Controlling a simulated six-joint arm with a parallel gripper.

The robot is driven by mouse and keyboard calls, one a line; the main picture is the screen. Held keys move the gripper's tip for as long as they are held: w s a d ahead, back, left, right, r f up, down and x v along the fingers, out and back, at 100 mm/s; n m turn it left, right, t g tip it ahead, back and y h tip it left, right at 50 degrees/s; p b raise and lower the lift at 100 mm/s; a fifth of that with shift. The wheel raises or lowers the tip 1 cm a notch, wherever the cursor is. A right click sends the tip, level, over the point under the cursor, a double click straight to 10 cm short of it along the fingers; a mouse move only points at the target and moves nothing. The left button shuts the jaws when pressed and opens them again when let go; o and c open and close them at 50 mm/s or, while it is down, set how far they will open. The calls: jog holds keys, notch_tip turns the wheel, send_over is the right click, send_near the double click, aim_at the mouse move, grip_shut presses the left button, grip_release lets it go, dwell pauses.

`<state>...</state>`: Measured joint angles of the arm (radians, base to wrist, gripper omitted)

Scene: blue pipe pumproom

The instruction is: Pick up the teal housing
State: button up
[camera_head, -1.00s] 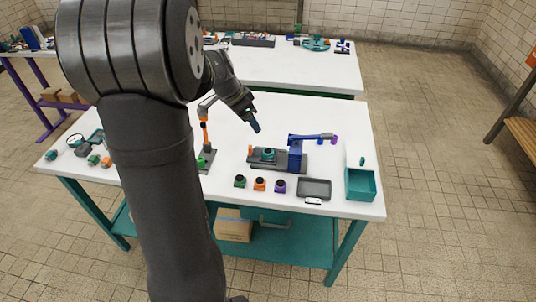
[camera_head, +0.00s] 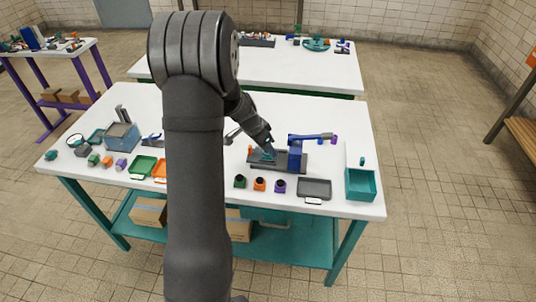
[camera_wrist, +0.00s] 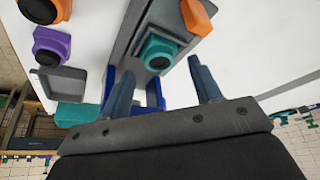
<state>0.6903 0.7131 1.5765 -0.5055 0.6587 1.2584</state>
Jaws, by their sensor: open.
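The teal housing (camera_wrist: 158,48), a block with a round dark opening, sits in the grey fixture (camera_wrist: 124,55) in the wrist view. In the head view it is mostly hidden by my gripper (camera_head: 267,151), which is over the fixture (camera_head: 285,166). In the wrist view my gripper (camera_wrist: 162,70) is open, with one finger on each side below the housing in the picture. The housing appears ahead of the fingertips, and nothing is held between them.
A blue clamp post (camera_head: 296,155) with an arm stands right beside the housing. Green (camera_head: 240,181), orange (camera_head: 259,184) and purple (camera_head: 280,186) housings stand in front, with a grey tray (camera_head: 314,188) and teal bin (camera_head: 360,185) to the right.

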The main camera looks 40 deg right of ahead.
jog(key=shift+x, duration=0.85)
jog(key=shift+c, duration=0.2)
jog(key=c, duration=1.2)
jog(key=shift+r, duration=0.1)
